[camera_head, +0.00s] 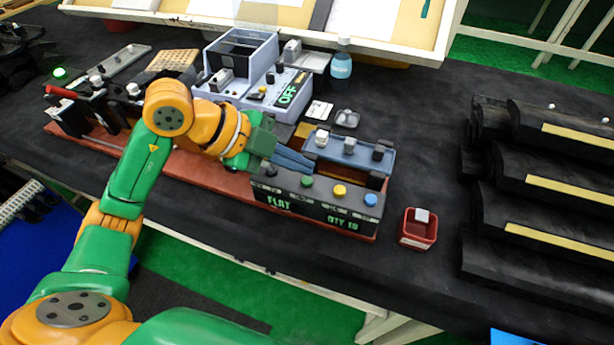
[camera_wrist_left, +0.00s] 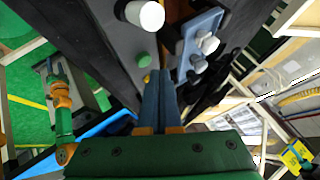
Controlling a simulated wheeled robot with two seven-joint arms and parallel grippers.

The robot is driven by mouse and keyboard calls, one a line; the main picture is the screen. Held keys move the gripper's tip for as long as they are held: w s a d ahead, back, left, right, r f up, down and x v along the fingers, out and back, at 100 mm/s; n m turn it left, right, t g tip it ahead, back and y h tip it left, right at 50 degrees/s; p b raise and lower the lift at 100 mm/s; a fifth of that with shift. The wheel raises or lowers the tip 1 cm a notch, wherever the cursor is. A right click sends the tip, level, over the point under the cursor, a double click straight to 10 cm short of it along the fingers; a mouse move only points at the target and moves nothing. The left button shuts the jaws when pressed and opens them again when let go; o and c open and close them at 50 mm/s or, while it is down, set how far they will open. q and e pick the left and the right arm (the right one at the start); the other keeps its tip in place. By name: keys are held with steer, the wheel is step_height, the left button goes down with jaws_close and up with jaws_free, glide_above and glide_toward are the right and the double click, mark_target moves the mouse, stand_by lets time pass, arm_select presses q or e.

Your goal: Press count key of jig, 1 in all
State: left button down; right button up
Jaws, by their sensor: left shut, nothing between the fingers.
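The jig is a dark box (camera_head: 290,200) with green display text reading FLAT and QTY 10. Which one is the count key is not labelled legibly. My left gripper (camera_head: 312,167) is shut and empty, its tips just behind and above the green key. In the left wrist view, the shut fingers (camera_wrist_left: 159,78) point at the jig top beside the green key (camera_wrist_left: 143,58). I cannot tell whether they touch anything. My right gripper is not seen.
A blue-grey rail with knobs (camera_head: 350,151) stands directly behind the jig. A small red bin (camera_head: 418,229) is to the right, with black rolls (camera_head: 550,180) beyond. Dark table is clear between bin and rolls.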

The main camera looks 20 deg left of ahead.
arm_select(q)
steer(key=shift+f, duration=0.1)
steer(key=shift+f, duration=0.35)
steer(key=shift+f+b, duration=0.45)
steer(key=shift+b, duration=0.15)
stand_by(0.5)
steer(key=shift+r+p, duration=0.9)
step_height(320, 180, up, 5)
steer(key=p, duration=0.5)
